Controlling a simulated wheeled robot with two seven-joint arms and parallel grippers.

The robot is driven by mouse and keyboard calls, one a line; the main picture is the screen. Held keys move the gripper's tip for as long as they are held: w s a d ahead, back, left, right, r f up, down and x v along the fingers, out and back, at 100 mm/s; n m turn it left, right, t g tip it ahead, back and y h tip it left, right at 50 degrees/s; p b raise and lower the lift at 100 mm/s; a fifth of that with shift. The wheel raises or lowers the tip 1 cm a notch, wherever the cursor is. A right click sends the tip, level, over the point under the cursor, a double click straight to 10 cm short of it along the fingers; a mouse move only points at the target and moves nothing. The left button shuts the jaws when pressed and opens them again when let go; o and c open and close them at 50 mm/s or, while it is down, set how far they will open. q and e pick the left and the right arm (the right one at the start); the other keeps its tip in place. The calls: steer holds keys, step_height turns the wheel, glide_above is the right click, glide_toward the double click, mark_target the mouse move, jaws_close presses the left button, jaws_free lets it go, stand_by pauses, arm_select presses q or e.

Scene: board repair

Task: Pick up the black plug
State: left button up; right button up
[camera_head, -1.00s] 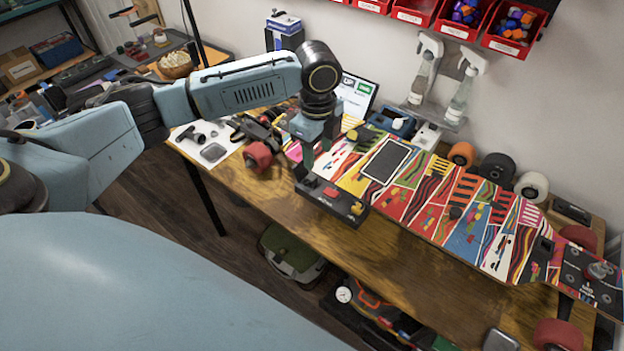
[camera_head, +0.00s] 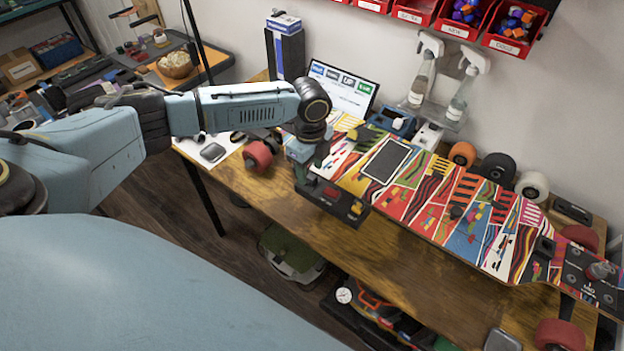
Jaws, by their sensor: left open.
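My left gripper (camera_head: 308,172) points down at the left end of the black box (camera_head: 334,207), close to its red connector (camera_head: 331,192). Its jaws are open. A yellow connector (camera_head: 356,208) sits at the box's right end. I cannot make out for certain which piece is the black plug; the gripper may hide it. A small black piece (camera_head: 456,212) lies on the colourful skateboard deck (camera_head: 430,200). Whether the fingers touch anything is too small to tell. My right gripper is not in view.
The deck spans the wooden table (camera_head: 400,255), with red wheels (camera_head: 257,156) near its left end. A screen (camera_head: 345,88), spray bottles (camera_head: 462,95) and loose wheels (camera_head: 497,168) stand along the wall. The table's front strip right of the box is mostly clear.

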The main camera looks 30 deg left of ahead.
mark_target(311, 175)
arm_select(q)
step_height(311, 175, down, 3)
steer(key=shift+r, duration=0.2)
jaws_close()
step_height(311, 175, up, 10)
stand_by(0.7)
steer(key=shift+r, duration=0.1)
